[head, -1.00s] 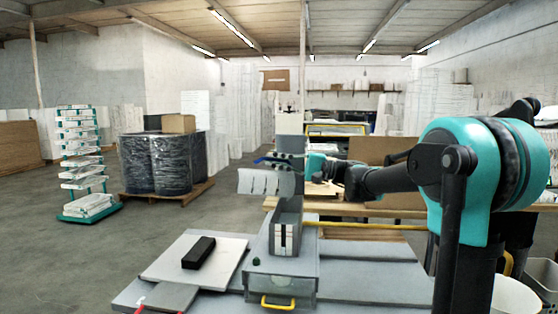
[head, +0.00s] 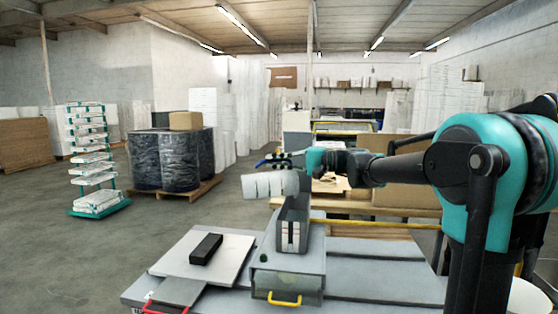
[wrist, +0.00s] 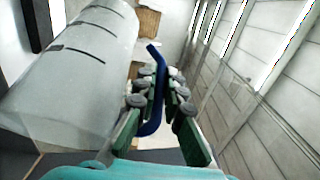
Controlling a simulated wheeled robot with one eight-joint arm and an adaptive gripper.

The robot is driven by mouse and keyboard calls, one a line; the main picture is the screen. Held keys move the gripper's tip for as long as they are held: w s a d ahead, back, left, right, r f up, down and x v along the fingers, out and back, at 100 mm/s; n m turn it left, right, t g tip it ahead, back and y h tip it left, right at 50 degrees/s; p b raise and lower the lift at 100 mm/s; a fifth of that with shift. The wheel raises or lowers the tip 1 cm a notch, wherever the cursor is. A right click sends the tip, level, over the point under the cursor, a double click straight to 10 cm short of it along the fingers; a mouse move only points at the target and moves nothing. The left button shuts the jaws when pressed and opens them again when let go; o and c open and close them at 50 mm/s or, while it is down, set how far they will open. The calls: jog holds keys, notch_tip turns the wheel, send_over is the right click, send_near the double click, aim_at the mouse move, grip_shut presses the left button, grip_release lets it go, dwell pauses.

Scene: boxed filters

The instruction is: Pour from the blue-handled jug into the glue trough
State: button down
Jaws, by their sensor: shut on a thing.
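The jug (head: 262,186) is pale and translucent with dark marks on its side. It lies tipped over on its side in the air. My gripper (head: 283,157) is shut on its blue handle (head: 262,163). In the wrist view the handle (wrist: 155,85) runs between the green fingers (wrist: 160,100), and the jug body (wrist: 75,65) fills the left. A grey open-topped box (head: 291,252), which looks like the glue trough, stands on the machine just below and right of the jug. I cannot see any liquid or the trough's inside level.
A pale board (head: 178,261) with a black block (head: 206,249) lies left of the trough. A yellow handle (head: 285,299) juts from the machine's front. A wooden bench with a yellow rail (head: 385,225) stands behind. Wrapped drums and a rack stand far left across open floor.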

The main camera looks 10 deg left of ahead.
aim_at(261, 162)
jog(key=shift+s+a+f+h, duration=0.1)
jog(key=shift+a+h, duration=0.15)
jog(key=shift+h, duration=0.05)
jog(key=shift+s+a+f+n+h, duration=0.15)
jog(key=shift+s+a+n+h, duration=0.05)
jog(key=shift+a+h, duration=0.3)
jog(key=shift+s+a+f+n+h, duration=0.1)
jog(key=shift+s+a+n+h, duration=0.1)
jog(key=shift+a+h, duration=0.25)
jog(key=shift+s+a+r+n+h, duration=0.2)
jog(key=shift+a+r+h, duration=0.1)
jog(key=shift+a+h, duration=0.2)
jog(key=shift+s+a+r+n+h, duration=0.1)
jog(key=shift+a+r+n+h, duration=0.1)
jog(key=shift+a+r+h, duration=0.25)
jog(key=shift+f, duration=0.15)
jog(key=shift+s+a+h, duration=0.15)
jog(key=shift+a+h, duration=0.1)
jog(key=shift+h, duration=0.15)
jog(key=shift+s+a+r+n+t+h, duration=0.1)
jog(key=shift+a+r+n+t+h, duration=0.25)
jog(key=shift+h, duration=0.35)
